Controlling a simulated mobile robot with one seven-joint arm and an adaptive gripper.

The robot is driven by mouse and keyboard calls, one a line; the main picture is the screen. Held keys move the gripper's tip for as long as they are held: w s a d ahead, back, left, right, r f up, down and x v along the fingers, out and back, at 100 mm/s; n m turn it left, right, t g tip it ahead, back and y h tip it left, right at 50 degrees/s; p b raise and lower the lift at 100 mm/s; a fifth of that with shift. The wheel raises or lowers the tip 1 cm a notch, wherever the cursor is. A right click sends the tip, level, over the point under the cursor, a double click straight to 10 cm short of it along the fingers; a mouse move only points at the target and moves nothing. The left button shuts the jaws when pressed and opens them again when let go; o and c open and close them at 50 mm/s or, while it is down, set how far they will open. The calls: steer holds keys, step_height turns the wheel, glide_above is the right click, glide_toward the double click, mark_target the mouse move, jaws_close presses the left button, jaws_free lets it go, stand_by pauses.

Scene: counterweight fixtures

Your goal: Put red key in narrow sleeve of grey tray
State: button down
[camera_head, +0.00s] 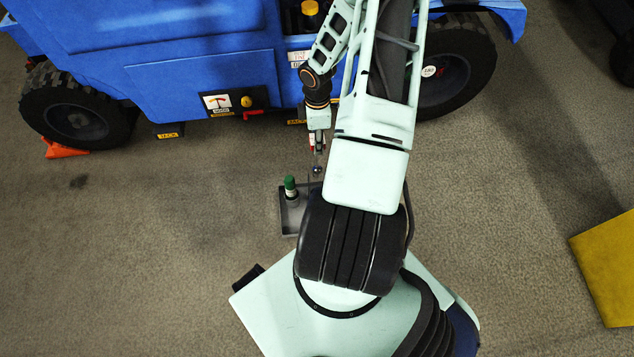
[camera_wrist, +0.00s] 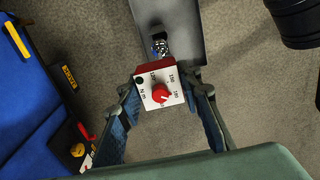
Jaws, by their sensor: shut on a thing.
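My gripper (camera_head: 317,143) hangs between the blue vehicle and the grey tray. In the wrist view its two fingers (camera_wrist: 163,85) are closed on the sides of the red key (camera_wrist: 145,70). The key has a red body, a white dial face with numbers and "N m", and a red knob. A shiny metal end shows beyond its body, and also below my gripper in the head view. The grey tray (camera_head: 289,222) lies on the floor, partly covered by my arm. Part of it shows in the wrist view (camera_wrist: 178,18). I cannot make out the narrow sleeve.
A green-topped item (camera_head: 290,186) stands upright in the tray. The blue vehicle (camera_head: 190,75) with black wheels fills the back, with an orange wedge (camera_head: 64,148) by its left wheel. A yellow block (camera_head: 607,265) lies far right. The floor left of the tray is clear.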

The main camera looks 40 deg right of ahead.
mark_target(317, 175)
step_height(317, 175, down, 22)
steer(key=b, duration=0.7)
steer(key=shift+r, duration=0.2)
steer(key=c, duration=1.4)
jaws_free()
step_height(317, 175, up, 12)
steer(key=p, duration=0.4)
